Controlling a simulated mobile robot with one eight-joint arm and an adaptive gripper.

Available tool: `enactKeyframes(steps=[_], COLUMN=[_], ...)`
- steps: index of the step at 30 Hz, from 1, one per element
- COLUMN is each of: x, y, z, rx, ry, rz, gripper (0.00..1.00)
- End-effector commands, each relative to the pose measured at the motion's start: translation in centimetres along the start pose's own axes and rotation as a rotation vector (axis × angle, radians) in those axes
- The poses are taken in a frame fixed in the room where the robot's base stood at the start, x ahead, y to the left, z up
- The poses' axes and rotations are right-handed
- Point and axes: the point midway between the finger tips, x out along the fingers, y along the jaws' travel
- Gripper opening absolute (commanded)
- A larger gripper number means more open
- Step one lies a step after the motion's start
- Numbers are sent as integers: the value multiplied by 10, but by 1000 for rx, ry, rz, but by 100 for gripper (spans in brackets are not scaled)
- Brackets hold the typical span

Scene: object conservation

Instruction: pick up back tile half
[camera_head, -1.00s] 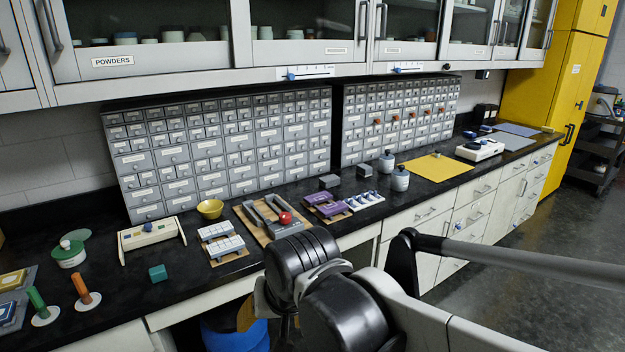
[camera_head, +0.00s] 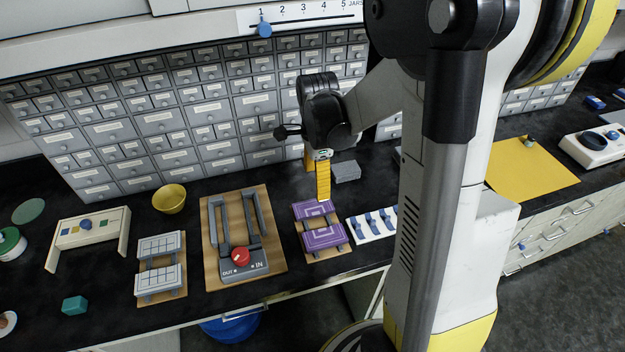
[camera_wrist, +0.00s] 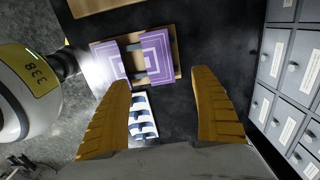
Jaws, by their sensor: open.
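Two purple tile halves with pale square outlines lie on a small wooden board (camera_head: 331,256). The back tile half (camera_head: 311,209) is nearer the drawers, and the front tile half (camera_head: 324,237) is nearer the counter edge. In the wrist view the back half (camera_wrist: 160,49) is on the right and the front half (camera_wrist: 105,66) on the left, with a gap between them. My gripper (camera_head: 322,196) points down over the back half; its yellow fingers cover part of it. In the wrist view my gripper (camera_wrist: 162,78) is open and empty, its fingers apart, below the halves in the picture.
A white rack with blue pieces (camera_head: 361,231) stands close on the right. A grey block (camera_head: 346,171) is behind. On the left are a wooden board with a grey frame and red knob (camera_head: 241,257), white tile halves (camera_head: 160,245) and a yellow bowl (camera_head: 170,198). Drawer cabinets (camera_head: 120,130) stand behind.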

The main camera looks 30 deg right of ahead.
Motion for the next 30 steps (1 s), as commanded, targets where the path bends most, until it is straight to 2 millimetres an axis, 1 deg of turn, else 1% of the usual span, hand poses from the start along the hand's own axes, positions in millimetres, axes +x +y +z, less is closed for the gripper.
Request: enactKeyframes(steps=[1, 3, 6, 14, 21, 24, 29, 30], x=[11, 25, 40, 58, 96, 102, 101, 101], y=[0, 0, -1, -1, -3, -3, -2, -2], z=[0, 0, 0, 1, 4, 4, 4, 4], rx=[1, 1, 0, -2, -3, -3, -3, -3], ry=[0, 0, 0, 0, 0, 0, 0, 0], rz=[1, 0, 0, -1, -1, -1, -1, -1], gripper=[75, 75, 75, 75, 75, 75, 75, 73])
